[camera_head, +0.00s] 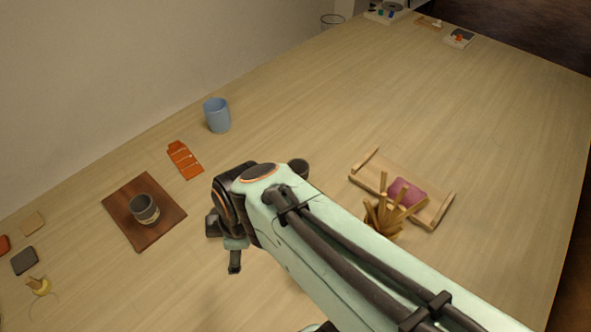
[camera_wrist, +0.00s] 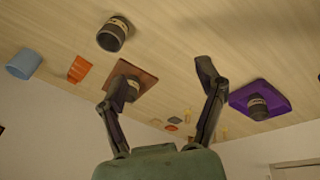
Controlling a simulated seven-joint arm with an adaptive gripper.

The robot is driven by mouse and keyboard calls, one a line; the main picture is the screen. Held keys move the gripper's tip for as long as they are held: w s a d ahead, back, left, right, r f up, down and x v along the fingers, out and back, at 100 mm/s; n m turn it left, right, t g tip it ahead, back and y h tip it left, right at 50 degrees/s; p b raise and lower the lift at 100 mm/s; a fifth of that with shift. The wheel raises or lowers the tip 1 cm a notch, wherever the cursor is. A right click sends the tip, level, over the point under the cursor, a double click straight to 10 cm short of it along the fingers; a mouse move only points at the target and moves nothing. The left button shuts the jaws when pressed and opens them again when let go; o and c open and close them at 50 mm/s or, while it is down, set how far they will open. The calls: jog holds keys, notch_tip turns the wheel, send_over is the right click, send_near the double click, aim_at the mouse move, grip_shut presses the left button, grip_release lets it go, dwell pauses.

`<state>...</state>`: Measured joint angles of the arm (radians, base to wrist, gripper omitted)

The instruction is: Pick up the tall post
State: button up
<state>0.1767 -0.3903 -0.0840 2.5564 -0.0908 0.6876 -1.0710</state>
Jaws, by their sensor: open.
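No thing is clearly a tall post; I cannot tell which one is meant. Three dark cylinders with a pale band show in the wrist view. One (camera_wrist: 114,35) stands on bare table and peeks out behind my arm in the head view (camera_head: 298,168). Another (camera_wrist: 130,88) stands on a brown square board (camera_wrist: 147,75), also in the head view (camera_head: 145,208). The third (camera_wrist: 257,107) stands on a purple board (camera_wrist: 284,98), hidden in the head view. My gripper (camera_wrist: 155,88) is open and empty, its fingers wide apart. In the head view my gripper (camera_head: 226,245) is right of the brown board.
A blue cup (camera_head: 217,115) and an orange-red slotted piece (camera_head: 185,160) lie behind the brown board. A wooden tray (camera_head: 436,211) with a purple lump and a bundle of sticks (camera_head: 383,216) are right of my arm. Small items lie far left. The table's back right is mostly clear.

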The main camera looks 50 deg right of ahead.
jog(key=s+d+f+m+g+h, duration=0.15)
jog(key=s+d+f, duration=0.25)
jog(key=d, duration=0.4)
jog(key=s+d+f+m+g, duration=0.1)
jog(key=s+d+f+m, duration=0.25)
jog(key=d, duration=0.55)
jog(key=s+f+m, duration=0.1)
jog(key=s, duration=0.2)
jog(key=s+f+m+y, duration=0.1)
jog(key=s+f, duration=0.1)
jog(key=s, duration=0.2)
jog(key=s+d+f+m+g, duration=0.1)
jog(key=s, duration=0.2)
jog(key=shift+s+f+m, duration=0.2)
jog(key=shift+f+m, duration=0.15)
jog(key=shift+m, duration=0.05)
jog(key=shift+s+f, duration=0.15)
jog(key=shift+f, duration=3.25)
jog(key=c, duration=1.2)
